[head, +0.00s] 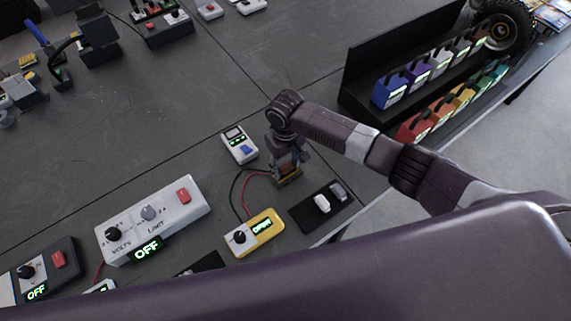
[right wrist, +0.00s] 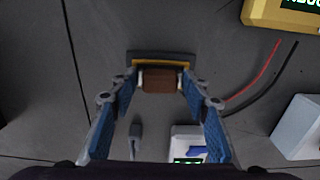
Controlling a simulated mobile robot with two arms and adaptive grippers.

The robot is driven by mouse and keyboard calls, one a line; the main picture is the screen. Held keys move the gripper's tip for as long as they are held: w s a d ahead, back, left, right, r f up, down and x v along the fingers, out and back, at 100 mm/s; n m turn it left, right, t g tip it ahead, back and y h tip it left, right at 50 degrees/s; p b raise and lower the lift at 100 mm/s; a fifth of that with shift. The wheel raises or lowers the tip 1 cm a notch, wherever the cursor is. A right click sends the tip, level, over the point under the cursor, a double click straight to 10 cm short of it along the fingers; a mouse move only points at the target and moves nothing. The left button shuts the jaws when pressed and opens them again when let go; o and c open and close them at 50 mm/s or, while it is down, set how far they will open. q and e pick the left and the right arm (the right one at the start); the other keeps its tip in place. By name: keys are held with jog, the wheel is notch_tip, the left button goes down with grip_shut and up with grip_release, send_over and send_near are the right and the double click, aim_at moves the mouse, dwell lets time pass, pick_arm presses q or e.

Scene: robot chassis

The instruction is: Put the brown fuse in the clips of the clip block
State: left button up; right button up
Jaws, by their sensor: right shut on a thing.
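The brown fuse (right wrist: 162,81) lies crosswise between the blue fingertips of my right gripper (right wrist: 158,84) in the right wrist view, with pale ends near the fingers. The gripper is shut on it. The dark clip block (right wrist: 150,54) with a gold-coloured strip is right at the fuse. I cannot tell whether the fuse sits in the clips or just above them. In the head view, my right gripper (head: 287,157) points down over the clip block (head: 288,180), covering most of it. My left gripper is not in view.
A yellow meter (head: 254,233) reading "OPEN" has red and black wires running toward the block. A small white device (head: 239,145) stands behind left, a dark switch panel (head: 322,207) at right. A white control box (head: 152,219) is farther left. Coloured packs fill a black rack (head: 358,98).

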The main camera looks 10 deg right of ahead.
aim_at(286, 166)
jog(key=shift+f, duration=0.5)
jog(key=o, duration=1.2)
jog(key=shift+r, duration=0.15)
notch_tip(286, 166, up, 12)
jog(key=shift+f, duration=0.1)
